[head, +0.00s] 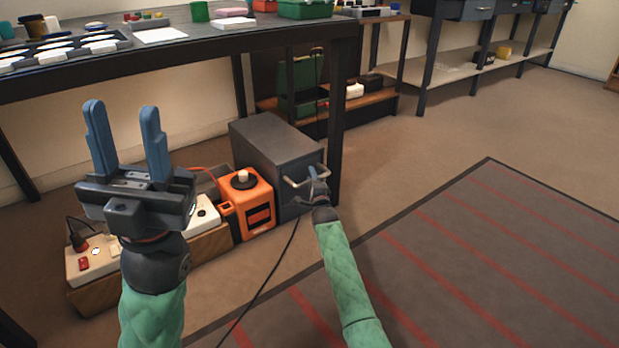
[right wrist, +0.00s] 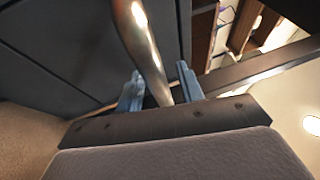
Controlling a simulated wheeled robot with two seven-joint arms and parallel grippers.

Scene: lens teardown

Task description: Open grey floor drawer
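The grey floor drawer (head: 276,148) is a dark grey box unit on the floor under the workbench. Its front faces right and looks closed. A metal bar handle (head: 297,184) sticks out from the front. My right gripper (head: 318,174) is at this handle. In the right wrist view the handle bar (right wrist: 146,42) runs between the two blue fingers of the right gripper (right wrist: 161,82). A narrow gap shows beside the bar, so the fingers look around it, not clamped. My left gripper (head: 127,135) is open and empty, raised at the left, away from the drawer.
An orange device (head: 247,202) stands left of the drawer, beside a wooden box with white panels (head: 95,262). A black cable (head: 265,283) lies on the floor. The striped mat (head: 480,250) at right is clear.

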